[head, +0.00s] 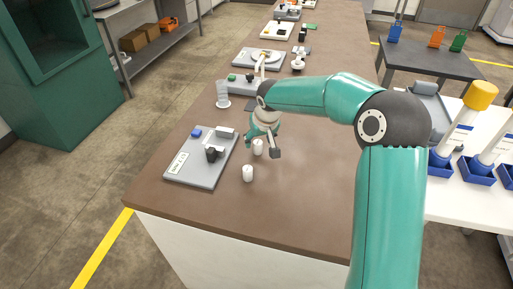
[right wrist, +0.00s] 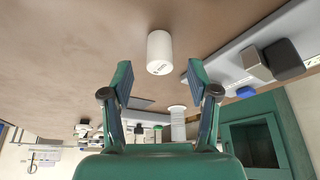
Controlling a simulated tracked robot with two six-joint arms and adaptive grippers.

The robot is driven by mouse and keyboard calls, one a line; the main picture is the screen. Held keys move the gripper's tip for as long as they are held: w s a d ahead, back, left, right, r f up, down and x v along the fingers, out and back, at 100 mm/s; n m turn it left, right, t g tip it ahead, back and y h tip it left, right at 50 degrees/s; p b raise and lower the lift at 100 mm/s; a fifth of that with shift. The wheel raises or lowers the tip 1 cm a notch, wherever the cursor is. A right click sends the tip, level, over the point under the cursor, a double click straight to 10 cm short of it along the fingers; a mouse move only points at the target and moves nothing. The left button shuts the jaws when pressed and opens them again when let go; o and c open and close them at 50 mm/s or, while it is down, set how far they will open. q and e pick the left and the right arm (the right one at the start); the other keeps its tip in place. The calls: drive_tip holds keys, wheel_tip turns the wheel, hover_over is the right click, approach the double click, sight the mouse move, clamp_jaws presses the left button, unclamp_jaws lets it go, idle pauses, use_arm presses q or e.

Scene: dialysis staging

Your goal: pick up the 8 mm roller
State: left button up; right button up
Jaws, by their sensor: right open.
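In the head view one white roller (head: 258,147) stands on the brown table right beside my right gripper (head: 266,147). A second white roller (head: 247,173) stands nearer to the front edge, apart from the gripper. In the right wrist view a white roller (right wrist: 160,53) lies just beyond my open fingertips (right wrist: 158,75), roughly centred between them, with nothing held. It carries a small label ending in "mm"; its digit is hard to read. It seems to be the one beside the gripper. My left gripper is not in view.
A grey tray (head: 188,178) with a blue block and dark and grey parts lies left of the rollers. More trays line the table's far end. A white side table (head: 465,205) holds yellow-capped items and blue bins.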

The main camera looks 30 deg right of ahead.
sight(258, 143)
drive_tip(key=x, duration=0.3)
drive_tip(key=shift+f, duration=0.35)
clamp_jaws()
drive_tip(key=shift+r, duration=0.2)
